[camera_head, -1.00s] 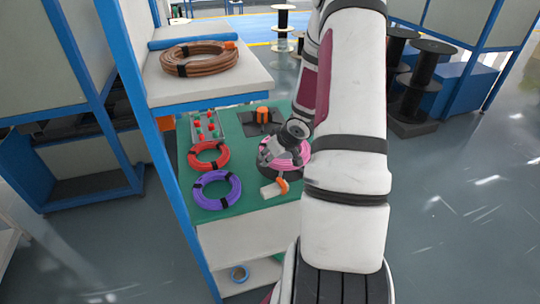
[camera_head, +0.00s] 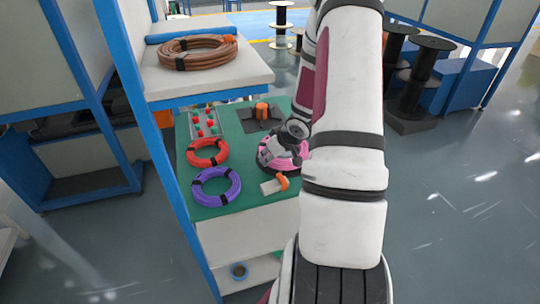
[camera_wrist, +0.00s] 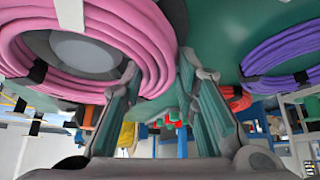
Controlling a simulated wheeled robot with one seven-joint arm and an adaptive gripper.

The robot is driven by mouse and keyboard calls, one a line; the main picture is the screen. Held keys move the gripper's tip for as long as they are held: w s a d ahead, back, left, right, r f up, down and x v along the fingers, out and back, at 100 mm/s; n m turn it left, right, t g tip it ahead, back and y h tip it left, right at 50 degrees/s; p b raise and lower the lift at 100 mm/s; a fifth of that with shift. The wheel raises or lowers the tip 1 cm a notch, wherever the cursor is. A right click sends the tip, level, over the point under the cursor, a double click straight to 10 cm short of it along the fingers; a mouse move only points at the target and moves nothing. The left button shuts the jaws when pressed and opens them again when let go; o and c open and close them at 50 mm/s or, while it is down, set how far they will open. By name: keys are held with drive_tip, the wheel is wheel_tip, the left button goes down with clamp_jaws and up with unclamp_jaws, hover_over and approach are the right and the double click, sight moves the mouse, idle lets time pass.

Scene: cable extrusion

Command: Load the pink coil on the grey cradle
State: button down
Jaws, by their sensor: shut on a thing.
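The pink coil (camera_head: 281,165) is on the green-topped table, under my gripper (camera_head: 277,153). In the wrist view the pink coil (camera_wrist: 120,28) fills the upper left, with black ties. It surrounds the round grey centre of the cradle (camera_wrist: 85,50). A darker grey part of the cradle shows past the coil's right edge. My gripper's fingers (camera_wrist: 160,72) are on either side of the coil's near right rim, closed on it. Whether the coil rests fully on the cradle base is hard to tell.
A red coil (camera_head: 208,153) and a purple coil (camera_head: 216,187) lie left on the green table (camera_head: 230,128). An orange-and-white tool (camera_head: 274,185) lies at the front. A black stand with an orange top (camera_head: 262,112) is behind. A brown coil (camera_head: 197,50) sits on the shelf above.

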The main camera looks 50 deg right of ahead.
drive_tip(key=shift+f, duration=0.35)
idle(0.4)
drive_tip(key=c, duration=1.2)
unclamp_jaws()
wheel_tip(320, 180, up, 8)
drive_tip(key=p, duration=0.9)
